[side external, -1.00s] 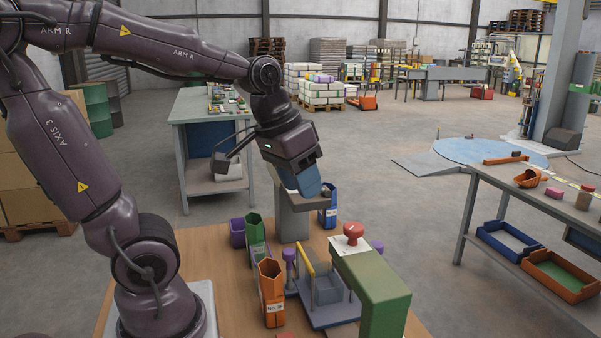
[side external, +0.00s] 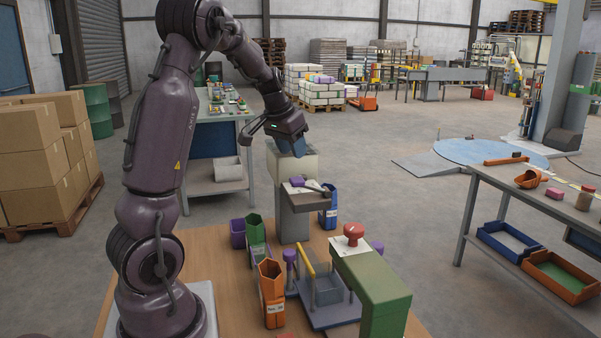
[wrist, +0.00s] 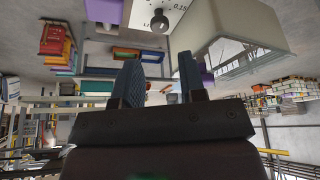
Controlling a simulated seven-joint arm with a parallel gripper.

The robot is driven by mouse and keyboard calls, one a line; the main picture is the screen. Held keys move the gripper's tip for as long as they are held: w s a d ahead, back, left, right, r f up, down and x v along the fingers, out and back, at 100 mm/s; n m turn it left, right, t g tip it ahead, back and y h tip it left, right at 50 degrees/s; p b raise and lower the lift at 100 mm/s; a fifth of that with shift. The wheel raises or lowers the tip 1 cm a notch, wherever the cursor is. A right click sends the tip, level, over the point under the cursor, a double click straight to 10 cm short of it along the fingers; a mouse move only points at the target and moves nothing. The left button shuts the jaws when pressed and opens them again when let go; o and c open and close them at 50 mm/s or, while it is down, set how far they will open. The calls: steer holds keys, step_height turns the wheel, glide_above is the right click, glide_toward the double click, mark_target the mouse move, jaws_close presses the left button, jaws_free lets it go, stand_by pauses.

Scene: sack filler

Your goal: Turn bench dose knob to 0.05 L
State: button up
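The dose knob (wrist: 160,22) is a small grey round knob on a white dial plate (wrist: 178,8) with printed marks, one reading 0.15. It shows at the top of the wrist view; its pointer setting is too small to read. In the side view my gripper (side external: 301,150) is at the top of the cream box of the bench filler (side external: 306,166), and its fingertips are hard to make out. The knob is hidden there. In the wrist view my gripper's two blue fingers (wrist: 158,62) are apart with nothing between them. The knob lies beyond their tips, apart from them.
Blue, green and orange bins, a clamp frame (side external: 325,306) and a green press with a red knob (side external: 353,233) stand close by on the wooden bench. The air above the bench is free.

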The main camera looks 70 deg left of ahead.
steer(key=x, duration=0.8)
steer(key=shift+r, duration=0.1)
steer(key=shift+c, duration=0.5)
steer(key=c, duration=0.6)
